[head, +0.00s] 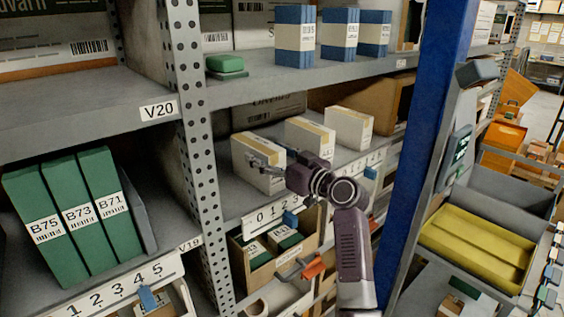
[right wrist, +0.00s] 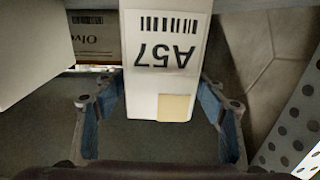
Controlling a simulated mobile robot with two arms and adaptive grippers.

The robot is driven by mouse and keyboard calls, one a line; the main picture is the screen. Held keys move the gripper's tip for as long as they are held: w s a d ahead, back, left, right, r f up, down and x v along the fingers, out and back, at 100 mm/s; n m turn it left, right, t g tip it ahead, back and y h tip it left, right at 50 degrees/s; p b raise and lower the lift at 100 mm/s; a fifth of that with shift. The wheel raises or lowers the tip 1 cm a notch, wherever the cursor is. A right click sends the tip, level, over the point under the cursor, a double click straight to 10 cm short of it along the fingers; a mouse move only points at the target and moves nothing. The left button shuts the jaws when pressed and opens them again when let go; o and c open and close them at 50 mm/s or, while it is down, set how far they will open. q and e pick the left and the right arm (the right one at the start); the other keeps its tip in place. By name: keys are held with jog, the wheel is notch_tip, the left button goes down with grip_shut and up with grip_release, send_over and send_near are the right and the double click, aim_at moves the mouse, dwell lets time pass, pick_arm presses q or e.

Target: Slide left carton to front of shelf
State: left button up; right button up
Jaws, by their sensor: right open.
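The left carton (head: 266,179) is white with a tan strip, standing at the left of a row of three on the middle shelf (head: 234,203). In the right wrist view the carton (right wrist: 166,88) appears upside down with the label A57. My right gripper (head: 268,153) is open at this carton. In the right wrist view its two blue-padded fingers stand on either side of the carton, with gaps still visible near their bases. Whether the pads touch it I cannot tell. My left gripper is not in view.
The middle carton (head: 308,136) and right carton (head: 349,127) stand to the right. A perforated post (head: 196,130) is close on the left. A blue upright (head: 424,130) stands right.

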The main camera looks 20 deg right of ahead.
aim_at(278, 160)
jog(key=v, duration=0.6)
jog(key=shift+s+d, duration=0.1)
jog(key=shift+s, duration=0.2)
